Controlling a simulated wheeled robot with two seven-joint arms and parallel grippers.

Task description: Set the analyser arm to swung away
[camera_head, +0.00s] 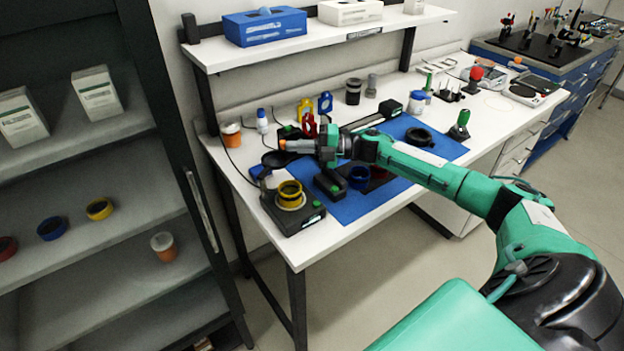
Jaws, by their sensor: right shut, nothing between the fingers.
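My right gripper (287,145) is shut and empty. It reaches in from the right over the bench, above the blue mat's left end. A black device (312,216) with a yellow ring (290,190) on top stands below it at the bench's front left. A dark round piece (274,158) shows just behind that device, close below the fingertips; whether they touch I cannot tell. A black block (330,184) stands to its right, beside a blue ring (359,175). Which part is the analyser arm, and its angle, is not clear. My left gripper is out of view.
The blue mat (350,208) lies on the white bench (225,150). Behind my gripper stand red (310,125), yellow (305,108) and blue (325,102) holders. An orange pot (231,138) is at the left. A shelf (300,47) overhangs the back; a dark cabinet stands left.

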